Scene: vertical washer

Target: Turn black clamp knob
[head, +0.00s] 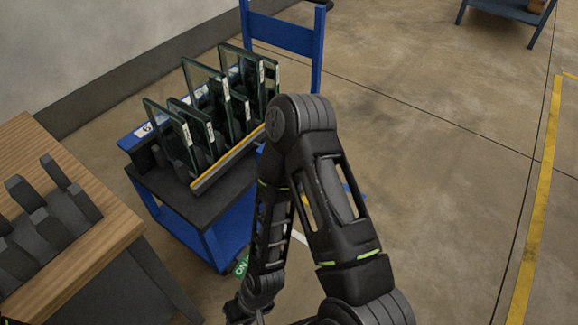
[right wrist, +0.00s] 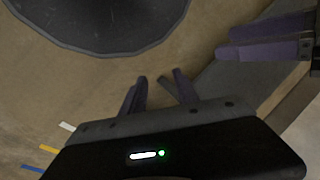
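I cannot make out a black clamp knob in either view. My right gripper (right wrist: 160,85) shows in the right wrist view with its two fingers apart and nothing between them. In the head view one of my arms is folded across the middle, and its hand end is cut off at the bottom edge. Purple-grey finger-like bars (right wrist: 268,40) at the right of the wrist view look like my other gripper; their opening is unclear.
A blue cart (head: 208,232) carries several framed glass panels (head: 205,95) in a dark rack. A wooden table (head: 95,165) with a dark slotted rack (head: 45,220) stands at left. Another blue table (head: 507,12) is far right. The concrete floor at right is clear.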

